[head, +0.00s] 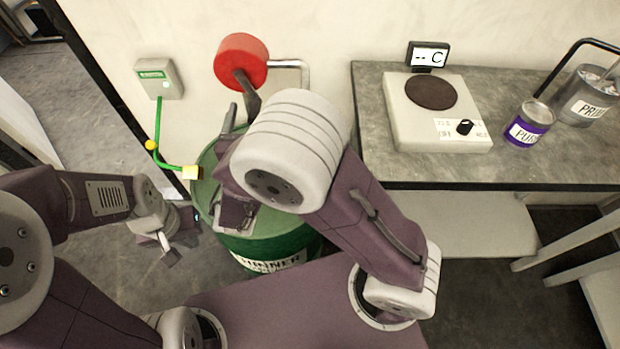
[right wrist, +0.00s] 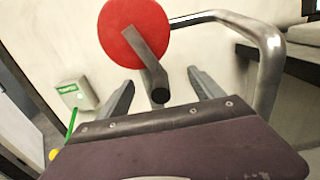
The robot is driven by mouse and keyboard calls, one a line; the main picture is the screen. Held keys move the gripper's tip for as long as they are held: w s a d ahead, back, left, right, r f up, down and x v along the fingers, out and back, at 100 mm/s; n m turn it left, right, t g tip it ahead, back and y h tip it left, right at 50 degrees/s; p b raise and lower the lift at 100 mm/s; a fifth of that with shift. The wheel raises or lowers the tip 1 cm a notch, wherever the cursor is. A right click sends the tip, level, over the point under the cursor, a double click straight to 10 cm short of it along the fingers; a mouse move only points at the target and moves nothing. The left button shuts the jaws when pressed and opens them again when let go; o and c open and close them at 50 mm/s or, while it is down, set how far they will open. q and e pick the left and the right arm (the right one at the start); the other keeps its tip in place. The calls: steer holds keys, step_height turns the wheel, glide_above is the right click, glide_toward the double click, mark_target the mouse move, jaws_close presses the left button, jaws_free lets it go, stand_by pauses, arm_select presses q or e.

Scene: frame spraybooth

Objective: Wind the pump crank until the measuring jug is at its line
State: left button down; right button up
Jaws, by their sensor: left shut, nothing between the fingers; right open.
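The pump has a round red body (head: 241,62) and a dark grey crank (head: 245,88). In the right wrist view the crank (right wrist: 150,63) slants down from the middle of the red disc (right wrist: 133,30). My right gripper (right wrist: 161,78) is open, with the crank's rounded end between or just beyond its fingers; I see no clear contact. In the head view my right arm hides most of that gripper. My left gripper (head: 168,254) is shut and empty, left of the green drum (head: 270,243). I cannot see the measuring jug in either view.
A chrome pipe (head: 292,64) runs right from the pump. The grey bench (head: 370,100) carries a hotplate (head: 398,120), purple tin (head: 530,125) and larger tin (head: 588,95).

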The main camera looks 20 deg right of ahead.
stand_by(0.4)
steer(key=v, duration=0.8)
steer(key=shift+p, duration=0.3)
